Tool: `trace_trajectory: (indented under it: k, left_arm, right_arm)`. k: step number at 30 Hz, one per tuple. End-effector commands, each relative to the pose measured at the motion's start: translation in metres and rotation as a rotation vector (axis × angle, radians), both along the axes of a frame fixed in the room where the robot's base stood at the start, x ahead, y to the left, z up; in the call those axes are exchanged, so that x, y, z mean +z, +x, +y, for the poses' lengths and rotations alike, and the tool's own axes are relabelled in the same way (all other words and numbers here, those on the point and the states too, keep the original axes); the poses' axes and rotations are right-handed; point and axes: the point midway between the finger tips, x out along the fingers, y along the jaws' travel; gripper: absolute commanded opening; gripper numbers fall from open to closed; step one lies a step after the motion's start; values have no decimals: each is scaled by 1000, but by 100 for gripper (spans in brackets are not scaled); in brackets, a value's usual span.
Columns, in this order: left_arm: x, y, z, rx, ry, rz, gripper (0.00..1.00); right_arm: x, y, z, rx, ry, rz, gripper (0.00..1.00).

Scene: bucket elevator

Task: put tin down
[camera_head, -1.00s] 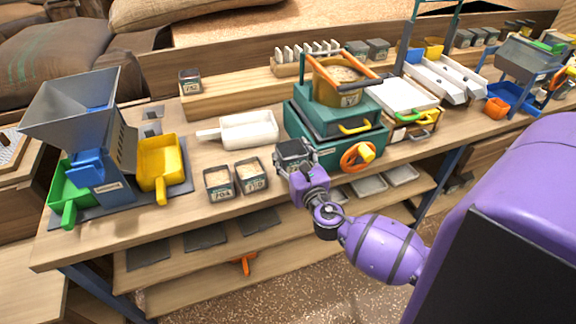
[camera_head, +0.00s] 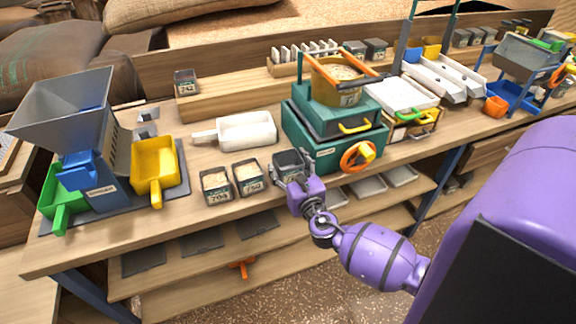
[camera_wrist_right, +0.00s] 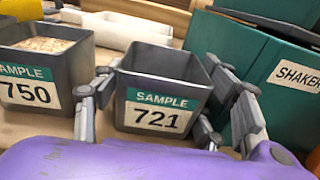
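The sample tin 721 (camera_wrist_right: 158,100) is a dark, square, open-topped tin that looks empty inside. It stands upright on the bench top in the head view (camera_head: 289,163), right of tin 750 (camera_head: 248,177) and tin 704 (camera_head: 216,186). My right gripper (camera_head: 291,168) is around tin 721, with a finger on each side. In the wrist view (camera_wrist_right: 165,105) the fingers are spread, with a gap at the left wall; the right finger is very close to the tin. My left gripper is not in view.
The green shaker (camera_head: 335,125) with its orange wheel stands close to the right of the tin. A white scoop (camera_head: 246,131) lies behind the tins. The grey hopper mill (camera_head: 75,130) with green and yellow bins is at the left. The bench's front edge is close.

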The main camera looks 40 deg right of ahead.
Motion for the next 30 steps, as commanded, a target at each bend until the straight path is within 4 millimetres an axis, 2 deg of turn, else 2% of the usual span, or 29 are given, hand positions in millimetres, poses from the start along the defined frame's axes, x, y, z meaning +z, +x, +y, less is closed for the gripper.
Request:
trace_trajectory:
  k: [10, 14, 24, 30]
  left_arm:
    - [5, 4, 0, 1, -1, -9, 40]
    - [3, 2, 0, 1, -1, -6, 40]
    - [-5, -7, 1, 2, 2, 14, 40]
    - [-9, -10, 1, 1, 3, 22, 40]
  right_arm:
    - [6, -1, 0, 0, 1, -1, 67]
    - [3, -22, 5, 0, 2, 3, 67]
    - [7, -91, 23, -1, 2, 3, 67]
    - [9, -112, 28, 0, 0, 1, 67]
